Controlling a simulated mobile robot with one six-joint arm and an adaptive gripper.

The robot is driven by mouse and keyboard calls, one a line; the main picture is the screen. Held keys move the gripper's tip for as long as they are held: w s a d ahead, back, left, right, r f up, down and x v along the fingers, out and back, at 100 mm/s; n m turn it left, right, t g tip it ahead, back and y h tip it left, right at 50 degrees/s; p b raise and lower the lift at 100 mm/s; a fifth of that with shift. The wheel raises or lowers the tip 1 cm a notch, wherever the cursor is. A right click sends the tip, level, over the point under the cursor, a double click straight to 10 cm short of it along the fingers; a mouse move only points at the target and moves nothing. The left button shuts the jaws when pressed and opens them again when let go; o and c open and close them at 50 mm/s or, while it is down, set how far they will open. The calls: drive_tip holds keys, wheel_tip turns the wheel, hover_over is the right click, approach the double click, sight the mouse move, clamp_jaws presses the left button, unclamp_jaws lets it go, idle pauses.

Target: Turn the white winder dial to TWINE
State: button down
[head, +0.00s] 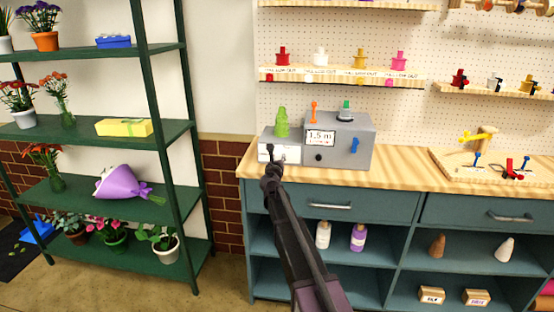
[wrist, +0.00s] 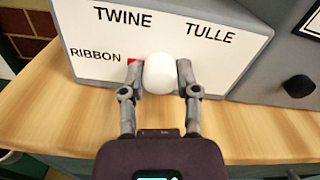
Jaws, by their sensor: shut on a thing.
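The white winder dial (wrist: 160,74) is a round knob on a white panel (wrist: 232,55) of the grey winder. The panel reads RIBBON at the left, TWINE above and TULLE at the upper right. A small red mark (wrist: 132,61) shows at the dial's left, beside the word RIBBON. My gripper (wrist: 160,80) is shut on the dial, one finger on each side. In the head view my gripper (head: 273,168) is at the winder's white front panel (head: 267,152) and covers most of the dial.
The grey winder (head: 362,130) stands on the wooden worktop (head: 395,165). It bears a 1,5 m display (head: 320,137), a blue lever (head: 354,145) and a black knob (head: 319,157), also in the wrist view (wrist: 299,84). A green plant shelf (head: 172,130) stands left.

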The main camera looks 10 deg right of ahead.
drive_tip(key=shift+a+m, duration=0.1)
drive_tip(key=shift+m, duration=0.3)
drive_tip(key=m, duration=0.5)
drive_tip(key=shift+w, duration=0.1)
drive_tip(key=m, duration=0.5)
drive_tip(key=shift+m, duration=0.3)
drive_tip(key=shift+c, duration=1.7)
unclamp_jaws()
drive_tip(key=shift+w, duration=0.1)
drive_tip(key=shift+s, duration=0.2)
